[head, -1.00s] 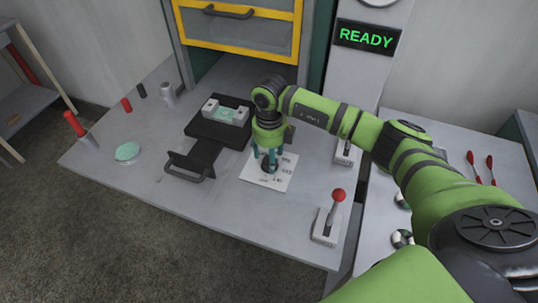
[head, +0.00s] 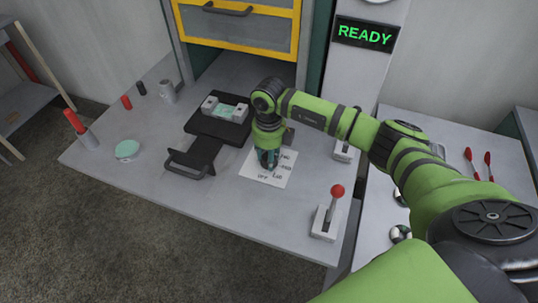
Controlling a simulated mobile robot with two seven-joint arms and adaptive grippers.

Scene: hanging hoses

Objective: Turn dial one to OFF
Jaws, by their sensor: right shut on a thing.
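A white dial plate (head: 279,183) with dark printed labels lies on the grey table. "OFF" appears to stand near its front edge, with other labels to the right that are hard to read. My right gripper (head: 268,162) points straight down over the plate's middle and is shut on the dial's knob. The fingers hide nearly all of the knob, so I cannot tell which label it points at. My left gripper is not in view.
A black fixture (head: 217,131) with a handle (head: 190,165) stands just left of the plate. A red-knobbed lever (head: 329,216) is at the front right. A round green-topped dish (head: 127,150) sits at left. A screen (head: 367,35) reads READY.

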